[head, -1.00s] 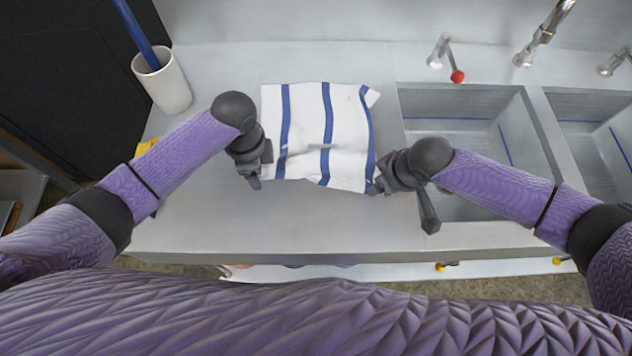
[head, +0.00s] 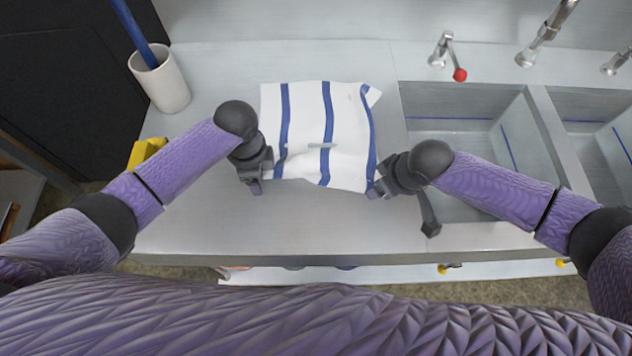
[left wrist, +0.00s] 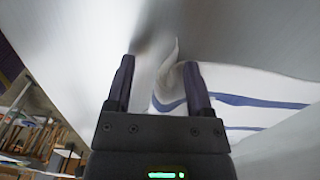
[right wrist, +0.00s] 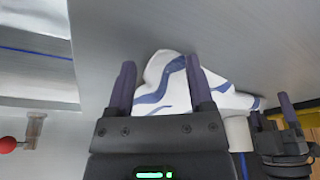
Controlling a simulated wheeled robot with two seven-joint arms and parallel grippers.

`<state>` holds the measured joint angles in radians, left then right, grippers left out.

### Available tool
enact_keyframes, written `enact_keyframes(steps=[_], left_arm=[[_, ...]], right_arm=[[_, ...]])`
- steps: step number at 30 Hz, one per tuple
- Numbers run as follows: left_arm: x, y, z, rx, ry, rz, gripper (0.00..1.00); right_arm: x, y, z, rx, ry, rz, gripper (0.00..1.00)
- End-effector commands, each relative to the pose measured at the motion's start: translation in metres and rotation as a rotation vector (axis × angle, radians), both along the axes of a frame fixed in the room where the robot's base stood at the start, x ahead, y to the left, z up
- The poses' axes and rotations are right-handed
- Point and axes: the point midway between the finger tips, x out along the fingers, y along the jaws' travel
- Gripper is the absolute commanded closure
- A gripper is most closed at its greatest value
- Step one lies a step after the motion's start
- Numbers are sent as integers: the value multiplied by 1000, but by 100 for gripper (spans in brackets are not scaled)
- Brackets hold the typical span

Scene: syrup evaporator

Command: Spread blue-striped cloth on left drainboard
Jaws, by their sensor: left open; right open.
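The white cloth with blue stripes (head: 309,130) lies spread on the left drainboard (head: 200,215), with slight wrinkles and a folded upper right corner. My left gripper (head: 256,188) is at the cloth's lower left corner, with its jaws open. In the left wrist view, a raised cloth edge (left wrist: 172,70) shows between and beyond the open fingers. My right gripper (head: 374,191) is at the lower right corner, also open. In the right wrist view, the cloth (right wrist: 165,85) shows between and beyond its fingers. Whether either gripper touches the cloth is unclear.
A sink basin (head: 470,205) lies right of the drainboard, with a red-knobbed tap (head: 459,75) behind it. A white cup (head: 161,82) holding a blue handle stands at the back left. A yellow object (head: 145,152) is at the left edge. The drainboard's front strip is clear.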

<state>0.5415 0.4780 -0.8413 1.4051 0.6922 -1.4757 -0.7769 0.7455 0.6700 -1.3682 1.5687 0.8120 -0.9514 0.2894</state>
Motion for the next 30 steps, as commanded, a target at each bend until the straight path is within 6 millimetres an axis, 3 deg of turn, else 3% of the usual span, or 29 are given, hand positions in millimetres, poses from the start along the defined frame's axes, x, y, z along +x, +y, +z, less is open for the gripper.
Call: enact_keyframes(steps=[5,24,30], left_arm=[[0,0,0,0,0,0,32],[0,0,0,0,0,0,100],[0,0,0,0,1,0,100]], right_arm=[[0,0,-1,0,0,0,32],[-1,1,-1,2,3,1,100],[-1,1,-1,2,3,1,100]])
